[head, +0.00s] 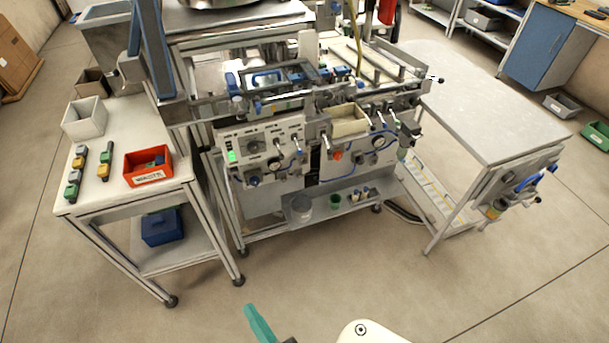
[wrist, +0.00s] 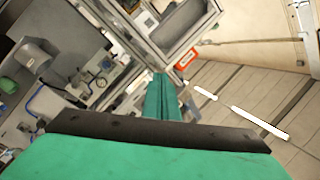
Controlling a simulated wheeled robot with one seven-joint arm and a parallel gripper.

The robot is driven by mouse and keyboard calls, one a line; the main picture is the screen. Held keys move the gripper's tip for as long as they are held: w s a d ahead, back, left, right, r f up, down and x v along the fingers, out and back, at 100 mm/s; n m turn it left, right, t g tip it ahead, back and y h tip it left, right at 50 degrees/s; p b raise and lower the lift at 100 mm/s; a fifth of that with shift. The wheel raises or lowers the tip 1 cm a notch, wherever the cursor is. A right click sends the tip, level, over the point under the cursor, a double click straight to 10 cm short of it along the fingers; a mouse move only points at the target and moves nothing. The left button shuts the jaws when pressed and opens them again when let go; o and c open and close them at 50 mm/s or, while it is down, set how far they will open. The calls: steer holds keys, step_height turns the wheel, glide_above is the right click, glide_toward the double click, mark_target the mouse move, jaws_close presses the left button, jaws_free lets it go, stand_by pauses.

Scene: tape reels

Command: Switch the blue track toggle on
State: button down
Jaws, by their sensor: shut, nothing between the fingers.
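The machine's front has a left control panel (head: 262,147) with a green lit part, small knobs and pale levers. A second panel (head: 360,152) with an orange-red knob (head: 337,155) is to its right. I cannot pick out the blue track toggle for certain; several small blue parts show on the machine, and the track labels are too small to read. My gripper (head: 257,321) is low in the head view, well in front of the machine and apart from it. In the wrist view its green fingers (wrist: 162,98) are together and empty, with a panel (wrist: 96,80) beyond them, tilted.
A side table (head: 108,190) at the left holds a red bin (head: 148,166), a white bin (head: 84,117) and small coloured blocks. A bare grey table (head: 480,100) stands at the right. The floor before the machine is clear.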

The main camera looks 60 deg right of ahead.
mark_target(298, 147)
steer(key=w+d+r+m+g+h, duration=0.1)
steer(key=d+m+h, duration=0.3)
steer(key=d+m, duration=0.4)
steer(key=w+d+r+m+g+h, duration=0.2)
steer(key=d+m, duration=0.6)
steer(key=d, duration=1.1)
steer(key=w+d+r+m+g+h, duration=0.1)
steer(key=d+m+h, duration=0.5)
steer(key=d, duration=0.7)
step_height(298, 147, up, 2)
steer(key=shift+w+d+r+m+h, duration=0.15)
steer(key=shift+w+m+h, duration=0.25)
steer(key=shift+w+m, duration=0.45)
steer(key=shift+s+d, duration=0.1)
steer(key=shift+s, duration=0.05)
steer(key=w+d+r, duration=0.3)
steer(key=w+r, duration=0.2)
steer(key=r, duration=0.1)
steer(key=shift+w+d, duration=0.35)
steer(key=shift+w, duration=0.05)
steer(key=shift+r, duration=0.1)
